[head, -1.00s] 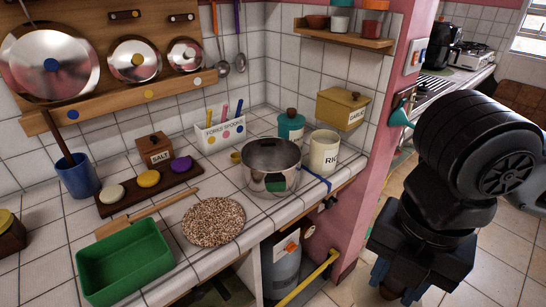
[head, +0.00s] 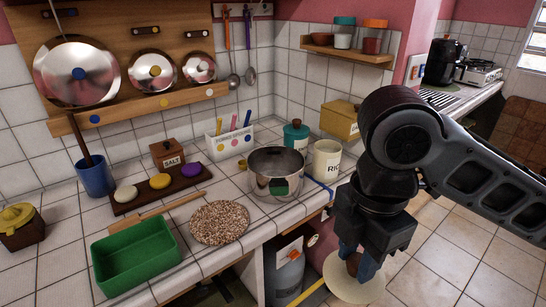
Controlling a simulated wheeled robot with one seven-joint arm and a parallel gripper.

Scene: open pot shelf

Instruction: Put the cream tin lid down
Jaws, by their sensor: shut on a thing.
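My gripper (head: 358,262) points down in front of the counter, at the lower right of the head view. It is shut on the brown knob of the cream tin lid (head: 353,290), a pale round disc. The lid hangs over the floor, beyond the counter's front edge and apart from it. The cream tin (head: 326,162), with part of its lettering showing, stands on the counter beside the steel pot (head: 276,172), up and left of my gripper. Its top bears no lid with a knob.
A teal tin (head: 296,138) stands behind the pot. A speckled round mat (head: 219,222) and green tray (head: 135,257) lie near the front. Bare tiles (head: 215,262) show along the counter's front edge. A wooden strip (head: 172,212) lies behind the tray. A yellow box (head: 340,119) hangs near my arm.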

